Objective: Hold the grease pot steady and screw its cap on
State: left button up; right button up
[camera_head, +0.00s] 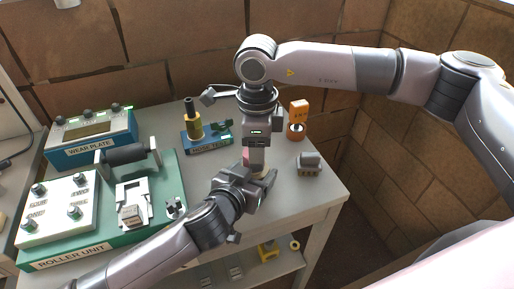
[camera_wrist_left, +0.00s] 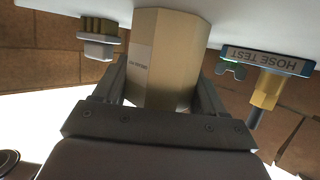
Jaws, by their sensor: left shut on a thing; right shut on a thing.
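The grease pot, a tan faceted body with a small label, stands between my left gripper's fingers in the left wrist view (camera_wrist_left: 162,55). My left gripper (camera_wrist_left: 150,95) is shut on its sides; in the head view the left gripper (camera_head: 258,184) reaches it from the lower left. The pot is almost wholly hidden there by both grippers. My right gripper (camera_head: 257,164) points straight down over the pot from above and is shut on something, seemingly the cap. The cap itself is hidden, so I cannot tell how it sits on the pot.
The hose test stand (camera_head: 207,140) is behind left. The green roller unit (camera_head: 172,175) and wear plate box (camera_head: 92,141) fill the left. The table's front right is clear.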

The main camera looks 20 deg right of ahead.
jog(key=shift+f, duration=0.5)
pick_arm(q)
grip_shut()
pick_arm(e)
jog(key=shift+s+m, duration=0.1)
jog(key=shift+m, duration=1.5)
jog(key=o, duration=1)
jog(key=shift+a, duration=0.15)
jog(key=shift+s, duration=0.1)
jog(key=shift+a, duration=0.1)
